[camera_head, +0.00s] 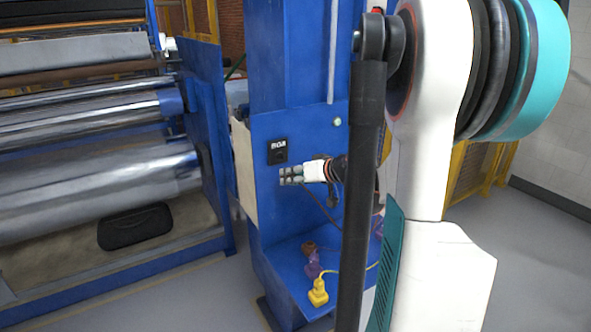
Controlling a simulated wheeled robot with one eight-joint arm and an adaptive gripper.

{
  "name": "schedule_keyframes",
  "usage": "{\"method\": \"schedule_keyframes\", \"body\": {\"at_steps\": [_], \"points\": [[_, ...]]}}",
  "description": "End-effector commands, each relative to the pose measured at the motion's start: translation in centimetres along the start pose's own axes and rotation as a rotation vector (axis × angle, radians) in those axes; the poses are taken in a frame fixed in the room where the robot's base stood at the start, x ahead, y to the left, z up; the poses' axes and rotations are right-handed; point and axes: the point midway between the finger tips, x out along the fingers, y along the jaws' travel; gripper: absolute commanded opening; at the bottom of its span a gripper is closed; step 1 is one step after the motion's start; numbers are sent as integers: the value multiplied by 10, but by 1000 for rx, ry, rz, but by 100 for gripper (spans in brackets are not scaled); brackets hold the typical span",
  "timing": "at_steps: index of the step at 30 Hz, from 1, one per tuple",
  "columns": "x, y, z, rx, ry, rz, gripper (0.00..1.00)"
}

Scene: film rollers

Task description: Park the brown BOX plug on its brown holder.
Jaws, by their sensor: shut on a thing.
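My gripper (293,175) is at the front of the blue machine column, just below a small black label plate with white lettering. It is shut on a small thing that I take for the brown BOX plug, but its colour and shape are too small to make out. A dark cable (322,209) runs down to the right from beside the gripper. A small brown piece (308,247), probably the brown holder, sits low on the blue base ledge, below the gripper. The gripper is well above it and apart from it. My arm hides the area to its right.
A purple plug or holder (314,265) and a yellow plug (318,292) with a yellow cable stand on the blue ledge, close to the brown piece. The blue column (290,215) rises behind my gripper. Large metal rollers (100,190) fill the left.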

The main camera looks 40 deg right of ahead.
Motion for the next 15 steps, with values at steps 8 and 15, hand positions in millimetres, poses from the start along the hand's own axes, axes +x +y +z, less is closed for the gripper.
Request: {"method": "schedule_keyframes", "body": {"at_steps": [8, 15], "points": [[39, 23, 42, -215, -443, -213, 1], [59, 45, 76, -606, -883, -391, 1]]}}
